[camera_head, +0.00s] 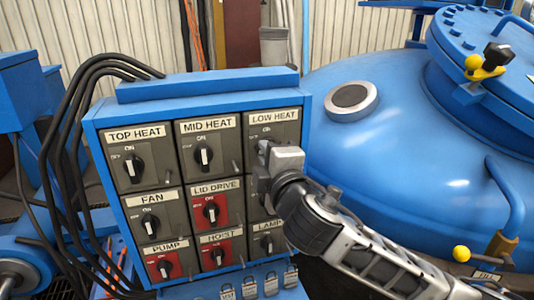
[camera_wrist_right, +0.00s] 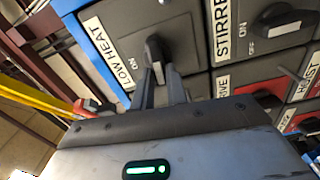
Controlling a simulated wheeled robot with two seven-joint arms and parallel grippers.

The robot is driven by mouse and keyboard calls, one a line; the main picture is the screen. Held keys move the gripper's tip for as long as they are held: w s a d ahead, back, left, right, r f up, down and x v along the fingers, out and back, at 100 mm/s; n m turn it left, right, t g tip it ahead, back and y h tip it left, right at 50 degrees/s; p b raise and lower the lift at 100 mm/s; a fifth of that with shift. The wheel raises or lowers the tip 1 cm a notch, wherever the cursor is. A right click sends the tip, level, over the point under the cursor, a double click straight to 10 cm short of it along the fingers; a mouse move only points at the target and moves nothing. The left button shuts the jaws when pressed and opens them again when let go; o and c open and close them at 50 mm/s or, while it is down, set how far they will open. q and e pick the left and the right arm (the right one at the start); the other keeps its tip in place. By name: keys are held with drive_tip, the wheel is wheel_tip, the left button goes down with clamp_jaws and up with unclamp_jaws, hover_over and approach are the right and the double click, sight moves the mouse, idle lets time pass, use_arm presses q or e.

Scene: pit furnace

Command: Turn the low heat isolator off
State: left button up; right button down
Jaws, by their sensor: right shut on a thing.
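The low heat isolator is the grey square panel (camera_head: 289,131) at the top right of the switch box, under the label LOW HEAT. In the right wrist view its dark rotary knob (camera_wrist_right: 155,48) stands between my right gripper's fingers (camera_wrist_right: 160,90), and a pale mark shows on it. My right gripper (camera_head: 265,148) is shut on this knob, its arm reaching in from the lower right. In the head view the gripper hides most of the knob. I cannot tell which way it points. My left gripper is not in view.
Close by are the MID HEAT (camera_head: 204,155), LID DRIVE (camera_head: 211,211) and TOP HEAT (camera_head: 134,163) switches. Several padlocks (camera_head: 271,284) hang below. Black cables (camera_head: 75,110) loop at the left. The blue furnace vessel (camera_head: 400,130) stands right of the box.

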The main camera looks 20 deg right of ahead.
drive_tip(key=shift+n, duration=0.7)
drive_tip(key=c, duration=1.4)
unclamp_jaws()
drive_tip(key=shift+s+f, duration=0.1)
